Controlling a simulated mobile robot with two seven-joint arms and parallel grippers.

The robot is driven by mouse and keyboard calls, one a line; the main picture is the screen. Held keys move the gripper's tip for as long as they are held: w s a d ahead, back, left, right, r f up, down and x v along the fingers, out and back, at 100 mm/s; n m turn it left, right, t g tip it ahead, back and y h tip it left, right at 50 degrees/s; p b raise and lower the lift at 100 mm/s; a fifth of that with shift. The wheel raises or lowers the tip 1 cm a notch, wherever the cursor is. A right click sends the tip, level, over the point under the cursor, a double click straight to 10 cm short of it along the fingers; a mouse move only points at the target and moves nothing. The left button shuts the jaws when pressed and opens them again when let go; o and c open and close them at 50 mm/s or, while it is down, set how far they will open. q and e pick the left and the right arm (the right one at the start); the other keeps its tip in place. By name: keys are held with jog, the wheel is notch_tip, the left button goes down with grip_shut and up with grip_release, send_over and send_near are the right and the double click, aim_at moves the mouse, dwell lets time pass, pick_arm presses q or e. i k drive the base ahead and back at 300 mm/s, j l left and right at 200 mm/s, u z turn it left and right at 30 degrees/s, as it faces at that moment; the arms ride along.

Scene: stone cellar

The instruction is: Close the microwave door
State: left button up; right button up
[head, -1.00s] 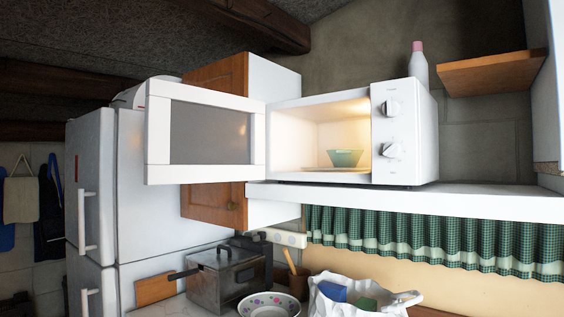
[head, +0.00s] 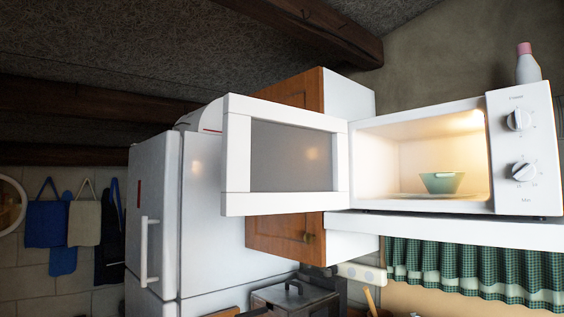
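The white microwave (head: 515,150) stands on a white shelf at the right of the head view. Its door (head: 236,157) is wide open and swung out to the left, with its dark window facing me. The lit interior shows a green bowl (head: 442,182) inside. Two round knobs (head: 518,120) are on the panel right of the opening. Neither of my grippers is in view.
The white shelf (head: 450,229) has a green checked curtain (head: 470,268) below it. A wooden cabinet (head: 285,235) is behind the door, and a white fridge (head: 153,220) stands left of it. A bottle (head: 527,68) is on top of the microwave.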

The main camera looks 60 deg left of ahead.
aim_at(277, 157)
jog(key=j, duration=1.05)
jog(key=k+j, duration=0.15)
jog(key=j, duration=2)
jog(key=k+j, duration=0.1)
jog(key=k+j+z, duration=0.1)
jog(key=j, duration=0.25)
